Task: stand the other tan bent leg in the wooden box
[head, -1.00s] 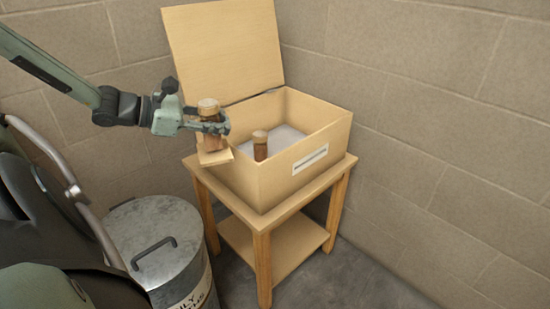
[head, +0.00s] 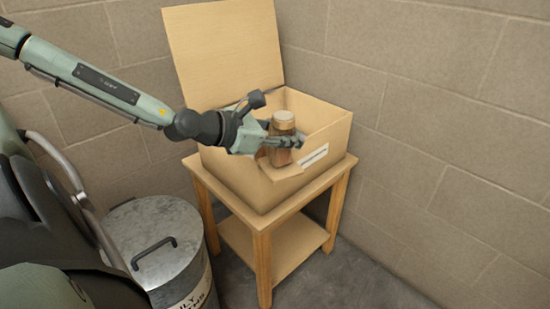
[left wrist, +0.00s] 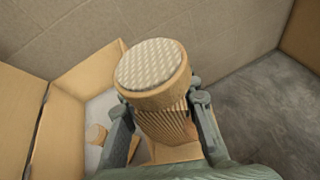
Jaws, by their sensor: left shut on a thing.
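My left gripper (head: 288,141) is shut on a tan bent leg (head: 283,118). The leg has a round light top, a brown ribbed middle and a flat tan piece at its lower end. It is held roughly upright, over the front part of the wooden box (head: 231,179) in the head view. In the left wrist view the held leg (left wrist: 152,76) sits between both fingers, with the box (left wrist: 69,114) at the left. Another tan leg (left wrist: 96,133) stands inside the box; in the head view my gripper and the held leg mostly hide it. My right gripper is not in view.
The box lid (head: 225,50) stands open at the back. The box rests on a small wooden table (head: 262,228) with a lower shelf. A metal bin (head: 165,250) stands left of the table. Block walls (head: 450,120) close off the back and right.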

